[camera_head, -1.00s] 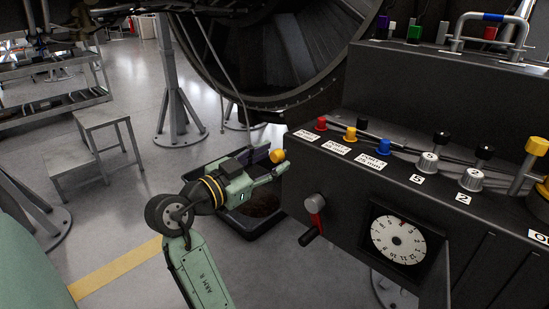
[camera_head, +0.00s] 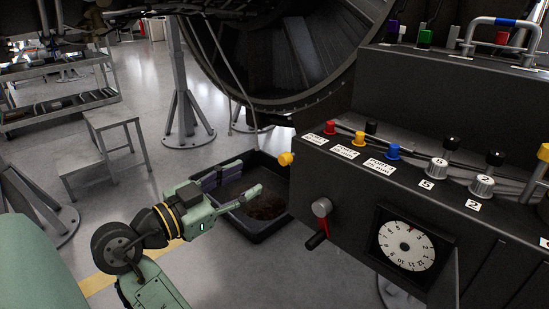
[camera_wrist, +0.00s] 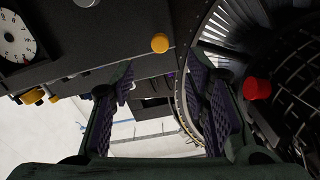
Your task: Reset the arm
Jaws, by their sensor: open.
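My gripper (camera_head: 241,182) is in the left-middle of the head view, over the dark bin on the floor and to the left of the control console. Its green fingers stand apart with nothing visible between them. The wrist view shows the open fingers (camera_wrist: 160,110) with purple ribbed pads on both sides of an empty gap. The gripper touches nothing that I can see. My green forearm comes up from the bottom of the head view.
The engine (camera_head: 270,60) hangs behind.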

